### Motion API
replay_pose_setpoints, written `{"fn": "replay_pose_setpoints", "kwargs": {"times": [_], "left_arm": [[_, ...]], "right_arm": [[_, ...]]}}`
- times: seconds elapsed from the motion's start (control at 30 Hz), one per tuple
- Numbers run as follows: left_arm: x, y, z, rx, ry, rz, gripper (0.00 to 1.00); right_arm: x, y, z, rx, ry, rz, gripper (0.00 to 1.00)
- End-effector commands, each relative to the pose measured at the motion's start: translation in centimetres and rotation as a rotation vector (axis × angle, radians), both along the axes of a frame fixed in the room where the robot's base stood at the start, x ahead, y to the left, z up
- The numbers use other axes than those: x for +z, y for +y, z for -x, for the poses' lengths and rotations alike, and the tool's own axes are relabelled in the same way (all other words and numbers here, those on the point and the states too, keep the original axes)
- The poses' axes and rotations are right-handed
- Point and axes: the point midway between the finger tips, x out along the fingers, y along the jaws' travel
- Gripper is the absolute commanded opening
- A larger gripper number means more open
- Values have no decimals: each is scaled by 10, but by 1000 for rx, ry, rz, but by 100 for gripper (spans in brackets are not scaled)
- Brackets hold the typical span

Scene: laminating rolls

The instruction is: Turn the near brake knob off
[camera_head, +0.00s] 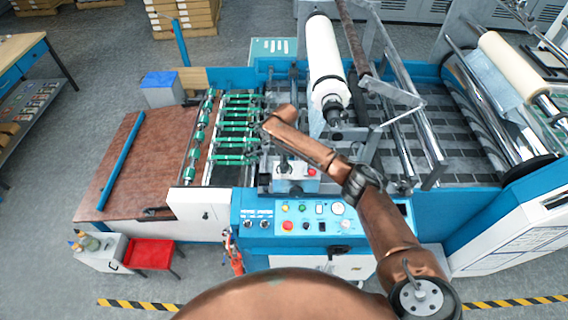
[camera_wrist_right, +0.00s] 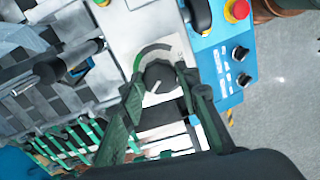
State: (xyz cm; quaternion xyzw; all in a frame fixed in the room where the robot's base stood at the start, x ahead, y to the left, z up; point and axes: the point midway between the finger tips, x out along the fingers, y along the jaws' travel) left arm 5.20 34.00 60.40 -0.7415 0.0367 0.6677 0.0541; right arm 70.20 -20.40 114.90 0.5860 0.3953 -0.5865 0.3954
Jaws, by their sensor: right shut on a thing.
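The brake knob (camera_wrist_right: 160,76) is a round black knob with a white pointer line, on a pale plate with a part-green, part-dark arc around it. In the right wrist view its pointer slants to the lower left. My right gripper (camera_wrist_right: 163,92) is shut on this knob, one finger on each side. In the head view my right gripper (camera_head: 284,166) reaches down to the small pale box (camera_head: 293,185) above the blue control panel; the knob itself is hidden there. My left gripper is not in view.
The blue control panel (camera_head: 266,236) with several buttons lies just in front. A red button (camera_wrist_right: 237,10) and black switches (camera_wrist_right: 241,53) sit close to the gripper. A white roll (camera_head: 325,55) and metal bars stand behind. Green-wheeled rollers (camera_head: 235,130) lie to the left.

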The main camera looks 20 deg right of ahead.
Motion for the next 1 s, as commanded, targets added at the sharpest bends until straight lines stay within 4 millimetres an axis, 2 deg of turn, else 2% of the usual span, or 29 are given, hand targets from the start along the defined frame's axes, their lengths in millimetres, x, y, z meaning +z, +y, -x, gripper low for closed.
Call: {"fn": "replay_pose_setpoints", "kwargs": {"times": [1.0], "left_arm": [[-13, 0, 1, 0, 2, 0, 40]], "right_arm": [[0, 0, 0, 964, -3, 0, 6]]}}
